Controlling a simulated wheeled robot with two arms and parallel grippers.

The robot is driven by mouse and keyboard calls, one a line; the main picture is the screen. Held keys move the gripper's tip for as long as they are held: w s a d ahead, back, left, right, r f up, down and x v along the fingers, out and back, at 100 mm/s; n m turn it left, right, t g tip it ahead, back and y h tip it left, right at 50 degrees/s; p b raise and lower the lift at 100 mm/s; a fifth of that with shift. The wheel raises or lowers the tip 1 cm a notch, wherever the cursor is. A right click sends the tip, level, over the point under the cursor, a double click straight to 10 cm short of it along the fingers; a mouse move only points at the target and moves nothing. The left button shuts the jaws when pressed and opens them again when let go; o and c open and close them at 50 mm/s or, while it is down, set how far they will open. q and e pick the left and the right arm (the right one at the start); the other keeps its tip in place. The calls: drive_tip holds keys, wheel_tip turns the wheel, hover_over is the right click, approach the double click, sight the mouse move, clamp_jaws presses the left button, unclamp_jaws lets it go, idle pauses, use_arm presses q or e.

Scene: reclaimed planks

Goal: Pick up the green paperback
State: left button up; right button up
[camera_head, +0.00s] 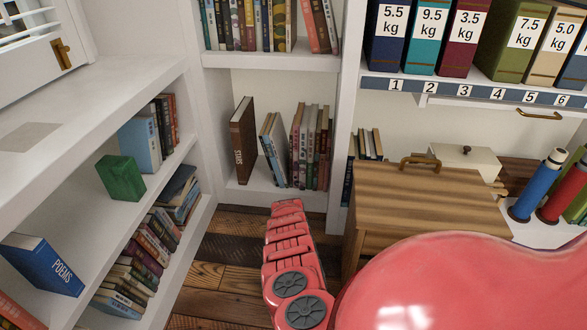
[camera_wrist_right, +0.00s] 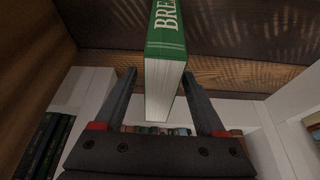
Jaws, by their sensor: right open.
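In the right wrist view a green paperback (camera_wrist_right: 166,38) shows its green cover with white letters "BRE" and its pale page edges. My right gripper (camera_wrist_right: 159,76) is open, with one finger on each side of the book's near end. Gaps show between the fingers and the book; I cannot tell how deep it sits between them. The head view shows a plain green block-like book (camera_head: 121,178) on the left shelf. I cannot tell if it is the same book. My right gripper's fingers are not visible in the head view, and my left gripper is not in view.
The left white shelf also holds a blue "POEMS" book (camera_head: 45,264) and several leaning books. A brown book (camera_head: 243,140) and more books stand in the back bookcase. A wooden cabinet (camera_head: 425,200) stands right of centre. Plank floor (camera_head: 205,275) shows between them.

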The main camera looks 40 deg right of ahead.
drive_tip(key=shift+f, duration=0.25)
idle(0.3)
clamp_jaws()
idle(1.3)
